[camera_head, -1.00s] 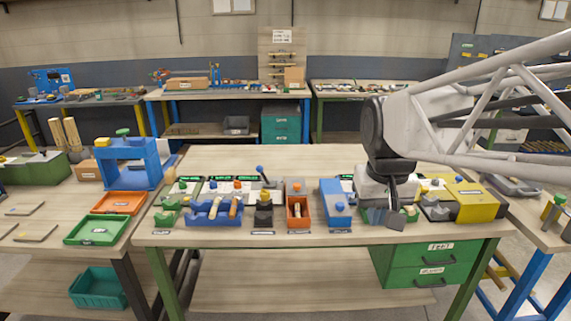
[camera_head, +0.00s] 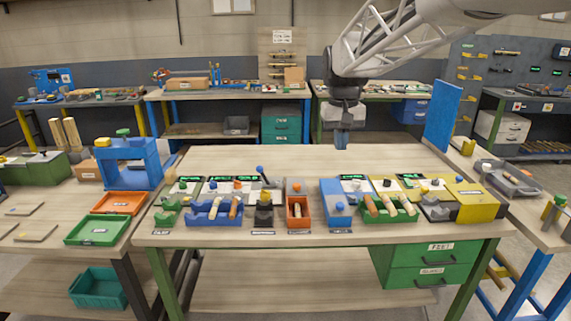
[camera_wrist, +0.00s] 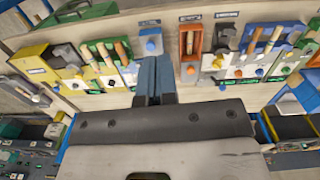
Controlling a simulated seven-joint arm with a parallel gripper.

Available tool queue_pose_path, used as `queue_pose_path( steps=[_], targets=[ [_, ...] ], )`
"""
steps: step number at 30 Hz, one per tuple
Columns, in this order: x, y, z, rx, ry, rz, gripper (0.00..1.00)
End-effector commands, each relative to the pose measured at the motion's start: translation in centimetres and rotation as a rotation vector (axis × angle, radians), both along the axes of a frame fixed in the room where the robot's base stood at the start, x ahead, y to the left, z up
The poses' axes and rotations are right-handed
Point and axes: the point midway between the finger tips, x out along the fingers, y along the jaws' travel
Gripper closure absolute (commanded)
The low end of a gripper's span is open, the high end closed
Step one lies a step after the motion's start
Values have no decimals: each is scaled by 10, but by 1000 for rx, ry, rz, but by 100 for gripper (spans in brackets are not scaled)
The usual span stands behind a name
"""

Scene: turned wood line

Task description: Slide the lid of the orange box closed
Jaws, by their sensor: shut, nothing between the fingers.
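The orange box (camera_head: 289,217) stands near the front middle of the bench, between the black block and the blue box. It is narrow, and its top shows an open dark slot with a light wooden piece (camera_head: 297,210) inside. The box also shows in the wrist view (camera_wrist: 183,40), right of the fingers. My gripper (camera_head: 342,145) hangs above the back of the bench, right of the box and well apart from it. Its fingers (camera_wrist: 154,75) are together and empty.
Green and blue holders with wooden pieces lie farther out. The back of the bench is clear.

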Motion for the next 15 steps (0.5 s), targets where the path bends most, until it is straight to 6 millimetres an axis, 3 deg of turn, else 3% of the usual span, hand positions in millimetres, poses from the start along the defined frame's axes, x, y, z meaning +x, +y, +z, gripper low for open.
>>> queue_pose_path(
  steps=[15],
  targets=[
    [120,21,-14,-5,87,25,100]
  ],
)
